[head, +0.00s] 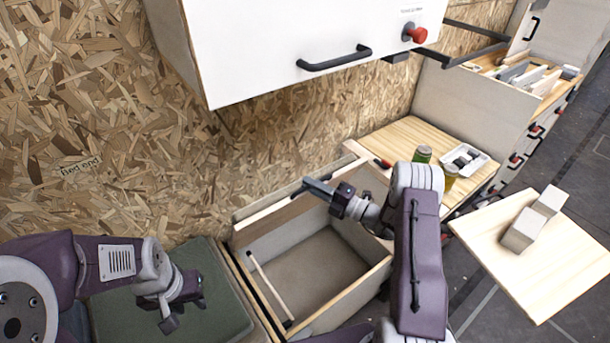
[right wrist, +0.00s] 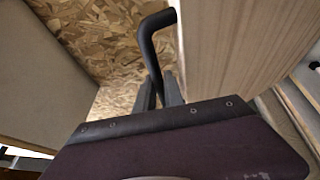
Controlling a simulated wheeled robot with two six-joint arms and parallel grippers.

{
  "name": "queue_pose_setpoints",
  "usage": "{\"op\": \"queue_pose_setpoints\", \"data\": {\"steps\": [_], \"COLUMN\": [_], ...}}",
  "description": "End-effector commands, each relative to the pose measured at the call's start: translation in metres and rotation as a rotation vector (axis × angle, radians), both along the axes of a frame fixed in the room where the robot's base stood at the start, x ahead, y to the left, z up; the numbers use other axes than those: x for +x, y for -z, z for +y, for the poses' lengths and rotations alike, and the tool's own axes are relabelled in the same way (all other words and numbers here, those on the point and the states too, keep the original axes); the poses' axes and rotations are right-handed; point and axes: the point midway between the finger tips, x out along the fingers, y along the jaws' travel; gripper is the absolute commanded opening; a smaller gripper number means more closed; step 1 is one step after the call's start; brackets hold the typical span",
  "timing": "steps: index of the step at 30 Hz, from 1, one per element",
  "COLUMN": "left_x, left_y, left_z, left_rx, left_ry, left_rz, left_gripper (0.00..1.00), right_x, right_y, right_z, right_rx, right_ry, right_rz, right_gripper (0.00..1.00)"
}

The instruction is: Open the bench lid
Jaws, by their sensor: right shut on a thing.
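The bench box (head: 378,270) is uncovered, and its grey inside shows in the head view. Its wooden lid (head: 285,213) stands raised at the back of the box, near the chipboard wall, seen at a steep angle. My right gripper (head: 322,189) is at the lid's upper edge. In the right wrist view my right gripper (right wrist: 160,93) is shut on a bent black handle (right wrist: 147,48) beside the lid's pale wood face (right wrist: 222,45). My left gripper (head: 182,312) hangs above a green cushion, empty, with its fingers apart.
The green cushion (head: 215,285) lies left of the box. A thin stick (head: 268,285) leans inside the box. A white overhead cabinet (head: 270,45) hangs above. A worktop (head: 400,135) with cans and a tray is behind right; a board (head: 560,265) with grey blocks stands right.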

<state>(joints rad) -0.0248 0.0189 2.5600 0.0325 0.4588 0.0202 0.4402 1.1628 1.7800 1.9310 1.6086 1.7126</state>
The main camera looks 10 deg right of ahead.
Motion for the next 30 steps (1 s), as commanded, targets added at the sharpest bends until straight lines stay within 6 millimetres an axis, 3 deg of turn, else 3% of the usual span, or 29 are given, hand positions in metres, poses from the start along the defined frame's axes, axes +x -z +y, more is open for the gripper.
{"op": "queue_pose_setpoints", "data": {"steps": [7, 8, 9, 18, 30], "left_x": [0.0, 0.0, 0.0, 0.0, 0.0], "left_y": [0.0, 0.0, 0.0, 0.0, -0.001], "left_z": [0.0, 0.0, 0.0, 0.0, 0.0], "left_rx": [0.0, 0.0, 0.0, 0.0, 0.0], "left_ry": [0.0, 0.0, 0.0, 0.0, 0.0], "left_rz": [0.0, 0.0, 0.0, 0.0, 0.0], "left_gripper": [0.36, 0.36, 0.36, 0.36, 0.36], "right_x": [0.0, 0.0, 0.0, -0.001, -0.054], "right_y": [0.002, 0.002, 0.001, 0.001, 0.009], "right_z": [0.0, 0.0, 0.0, -0.002, -0.056], "right_rx": [0.0, 0.0, 0.0, 0.0, 0.0], "right_ry": [-0.001, -0.001, -0.001, 0.001, 0.003], "right_rz": [0.004, 0.004, 0.004, 0.003, 0.003], "right_gripper": [0.0, 0.18, 0.21, 0.21, 0.21]}}
